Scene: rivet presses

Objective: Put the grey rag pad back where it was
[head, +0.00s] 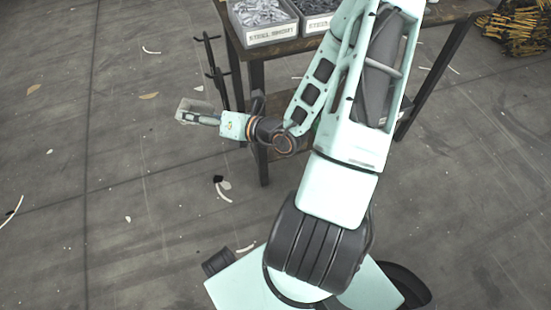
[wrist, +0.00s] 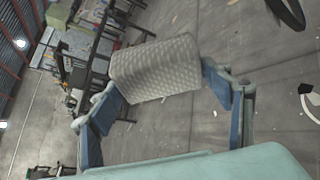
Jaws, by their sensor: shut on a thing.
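The grey rag pad (wrist: 155,68) has a quilted, dimpled surface and fills the space between the two blue fingers in the wrist view. My gripper (wrist: 160,90) is shut on it, one finger at each side. In the head view the pad (head: 190,106) shows as a small pale piece at the end of my outstretched arm. It is held in the air, left of the table, with floor behind it. I cannot tell from these frames which spot the pad came from.
A dark-framed table (head: 262,49) stands at the top, with bins of metal parts, one labelled steel (head: 270,36). A thin black rack (head: 213,72) with prongs stands close beside my gripper. Open floor (head: 80,130) with scraps lies left. A brass-coloured pile (head: 518,30) is far right.

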